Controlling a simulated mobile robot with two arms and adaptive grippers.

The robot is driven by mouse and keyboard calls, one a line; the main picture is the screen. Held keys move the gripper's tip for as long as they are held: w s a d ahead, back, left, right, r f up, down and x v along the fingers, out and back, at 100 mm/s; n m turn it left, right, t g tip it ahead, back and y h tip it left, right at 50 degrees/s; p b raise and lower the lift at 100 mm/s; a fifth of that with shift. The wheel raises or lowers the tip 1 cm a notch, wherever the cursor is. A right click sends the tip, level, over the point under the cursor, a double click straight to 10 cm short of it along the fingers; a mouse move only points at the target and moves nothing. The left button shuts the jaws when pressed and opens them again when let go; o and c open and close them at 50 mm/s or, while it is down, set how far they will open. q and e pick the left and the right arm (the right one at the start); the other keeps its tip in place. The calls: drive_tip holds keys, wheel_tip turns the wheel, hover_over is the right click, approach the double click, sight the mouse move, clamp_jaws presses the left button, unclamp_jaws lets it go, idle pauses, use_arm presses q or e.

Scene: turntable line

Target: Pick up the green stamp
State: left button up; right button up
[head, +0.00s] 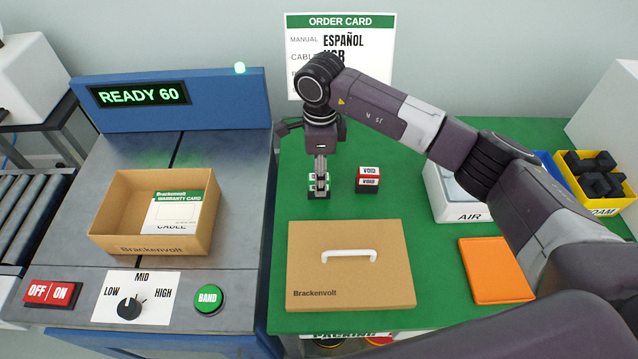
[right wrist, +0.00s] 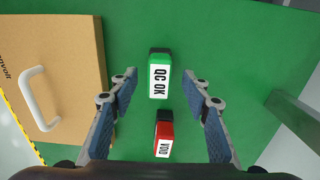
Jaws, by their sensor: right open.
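The green stamp (right wrist: 160,78), labelled QC OK, stands on the green table top, between the two open fingers of my right gripper (right wrist: 160,76) in the right wrist view, with a gap on each side. In the head view the right gripper (head: 320,172) points straight down over the green stamp (head: 312,192) and hides part of it. I cannot tell how far down the fingertips reach beside it. The red stamp (head: 368,178), labelled VOID, stands just right of it; it also shows in the right wrist view (right wrist: 164,130). My left gripper is not in view.
A closed cardboard lid or box with a white handle (head: 390,262) lies in front of the stamps. An open box (head: 100,226) with a warranty card sits on the turntable line at left. An orange pad (head: 495,270), AIR bin (head: 460,213) and yellow FOAM bin (head: 605,207) are at right.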

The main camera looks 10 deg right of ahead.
wheel_tip(320, 180, down, 3)
drive_tip(key=shift+a+f, duration=0.1)
drive_tip(key=shift+a, duration=0.05)
drive_tip(key=shift+c, duration=0.2)
clamp_jaws()
wheel_tip(320, 180, up, 20)
drive_tip(key=p, duration=1)
